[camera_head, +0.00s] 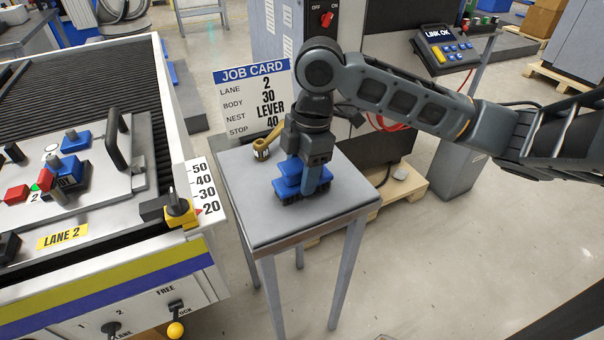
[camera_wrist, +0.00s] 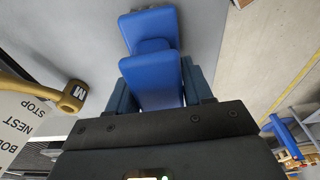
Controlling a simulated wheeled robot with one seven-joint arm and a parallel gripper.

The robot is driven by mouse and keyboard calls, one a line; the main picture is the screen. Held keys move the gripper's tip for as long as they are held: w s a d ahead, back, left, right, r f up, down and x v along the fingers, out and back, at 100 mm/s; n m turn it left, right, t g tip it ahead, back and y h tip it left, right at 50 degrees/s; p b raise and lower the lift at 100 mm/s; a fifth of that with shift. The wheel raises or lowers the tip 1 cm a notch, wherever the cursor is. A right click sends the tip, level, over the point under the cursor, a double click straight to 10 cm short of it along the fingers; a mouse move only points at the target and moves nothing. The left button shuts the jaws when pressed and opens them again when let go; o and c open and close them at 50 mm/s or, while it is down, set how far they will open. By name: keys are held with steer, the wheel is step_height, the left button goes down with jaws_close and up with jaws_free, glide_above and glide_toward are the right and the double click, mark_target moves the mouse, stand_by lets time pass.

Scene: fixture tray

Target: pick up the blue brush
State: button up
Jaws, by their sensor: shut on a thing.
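The blue brush (camera_head: 290,185) is on the small grey table (camera_head: 262,226), with its dark bristles down at the table top. In the wrist view its blue body (camera_wrist: 150,82) lies between my fingers. My gripper (camera_head: 308,176) points down over the table and is shut on the brush. It also shows in the wrist view (camera_wrist: 160,92). I cannot tell whether the bristles touch the table or hang just above it. My gripper hides part of the brush.
A brass tool (camera_head: 263,150) marked M lies beside the brush near a job card (camera_head: 252,103) standing at the table's back. A roller conveyor with a fixture tray (camera_head: 95,208) is at the left. The table's front right part is bare.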

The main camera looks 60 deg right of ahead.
step_height(320, 180, up, 3)
steer(key=shift+r, duration=0.2)
steer(key=s+d+r+b, duration=0.1)
steer(key=s+d+r, duration=0.3)
steer(key=d+r, duration=0.3)
steer(key=d, duration=0.4)
steer(key=shift+r, duration=0.15)
steer(key=shift+s, duration=0.1)
steer(key=o, duration=0.6)
steer(key=c, duration=0.4)
